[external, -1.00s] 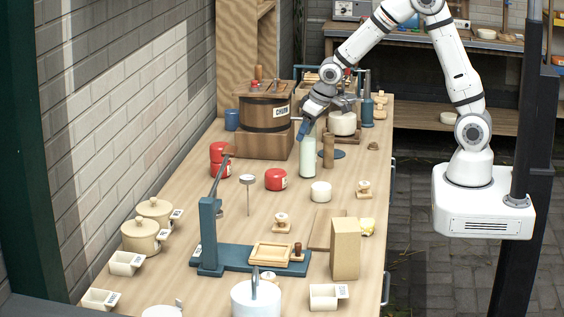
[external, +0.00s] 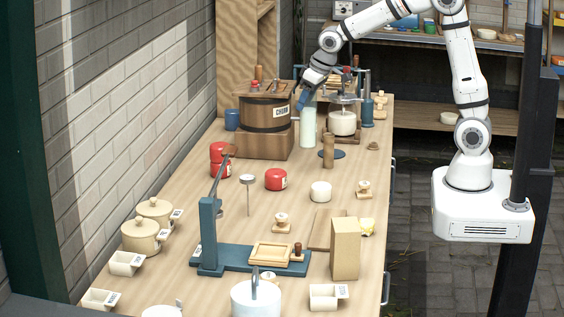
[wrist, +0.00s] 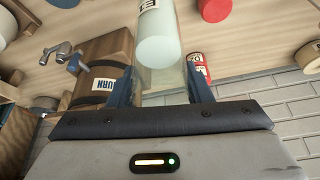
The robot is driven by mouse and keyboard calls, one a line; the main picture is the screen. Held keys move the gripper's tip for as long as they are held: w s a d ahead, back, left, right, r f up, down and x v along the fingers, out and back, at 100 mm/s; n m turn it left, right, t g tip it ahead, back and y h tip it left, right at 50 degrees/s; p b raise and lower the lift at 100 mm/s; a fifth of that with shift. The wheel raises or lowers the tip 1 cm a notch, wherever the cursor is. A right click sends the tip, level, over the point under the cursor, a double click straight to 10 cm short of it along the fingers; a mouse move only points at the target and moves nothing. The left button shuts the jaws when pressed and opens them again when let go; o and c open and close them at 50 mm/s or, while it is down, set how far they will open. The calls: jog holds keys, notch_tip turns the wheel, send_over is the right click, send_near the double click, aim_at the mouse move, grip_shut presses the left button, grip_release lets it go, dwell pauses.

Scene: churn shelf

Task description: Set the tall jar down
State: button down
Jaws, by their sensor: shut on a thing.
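The tall jar (external: 308,125) is a pale green, clear-walled cylinder, upright just right of the wooden churn in the external view. My gripper (external: 304,101) is shut on its upper part from above and the left. In the wrist view the jar (wrist: 160,45) lies between the two blue fingers (wrist: 160,90), with part of a label at the frame's top edge. I cannot tell whether its base touches the table.
The churn (external: 266,112) stands on a wooden block left of the jar. A white pot (external: 342,123) is to the right, a wooden peg on a blue disc (external: 328,152) in front. Red tins (external: 220,160) sit at left. Bare tabletop (external: 300,172) lies nearer the camera.

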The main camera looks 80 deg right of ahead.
jog(key=w+a+n+y+b, duration=0.1)
jog(key=w+a+n, duration=0.4)
jog(key=a, duration=0.5)
jog(key=w+a+n+y+b, duration=0.1)
jog(key=w+a+n+y, duration=0.1)
jog(key=w+a, duration=0.65)
notch_tip(320, 180, down, 9)
jog(key=s+a+p, duration=0.1)
jog(key=a, duration=0.1)
jog(key=shift+s+a, duration=0.25)
jog(key=shift+a, duration=0.1)
jog(key=shift+f, duration=0.15)
jog(key=shift+f, duration=0.2)
jog(key=c, duration=0.7)
grip_release()
jog(key=shift+r, duration=0.1)
